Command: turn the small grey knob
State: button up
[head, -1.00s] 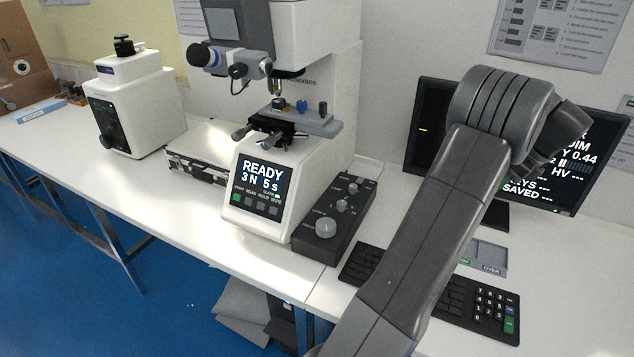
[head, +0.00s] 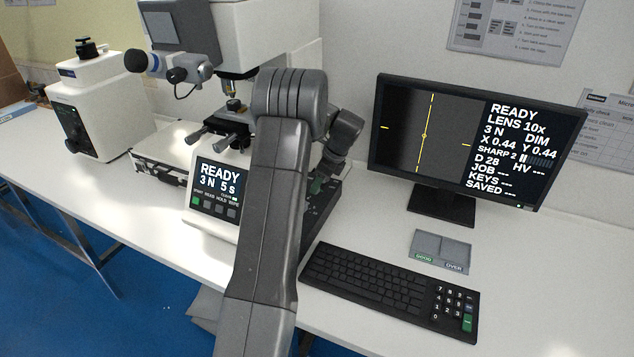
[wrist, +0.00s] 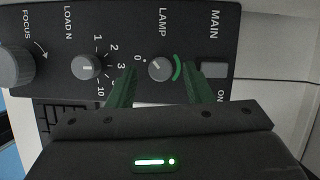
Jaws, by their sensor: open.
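In the wrist view a black control box (wrist: 120,20) carries a large grey FOCUS knob (wrist: 14,67), a small grey LOAD N knob (wrist: 85,67) and a small grey LAMP knob (wrist: 159,68). The LAMP knob has a pale pointer line and a green arc beside it. My gripper (wrist: 160,78) is open, with one green finger on each side of the LAMP knob. I cannot tell whether the fingers touch it. In the head view my gripper (head: 318,186) is over the control box (head: 330,203), and my arm hides much of the box.
The hardness tester (head: 213,190) stands behind and left of my arm. A MAIN switch (wrist: 214,69) lies right of the LAMP knob.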

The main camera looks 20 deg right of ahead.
jog(key=shift+w+a+f, duration=0.15)
jog(key=shift+f, duration=0.4)
jog(key=c, duration=1)
jog(key=shift+r+n, duration=0.1)
jog(key=shift+n, duration=0.2)
jog(key=shift+w+n+g+y+p, duration=0.1)
jog(key=shift+n+g+y+p, duration=0.25)
jog(key=shift+n+p, duration=0.45)
jog(key=shift+w+n+g+p, duration=0.1)
jog(key=shift+n+g+p, duration=0.5)
jog(key=shift+n, duration=1.2)
jog(key=shift+y, duration=0.25)
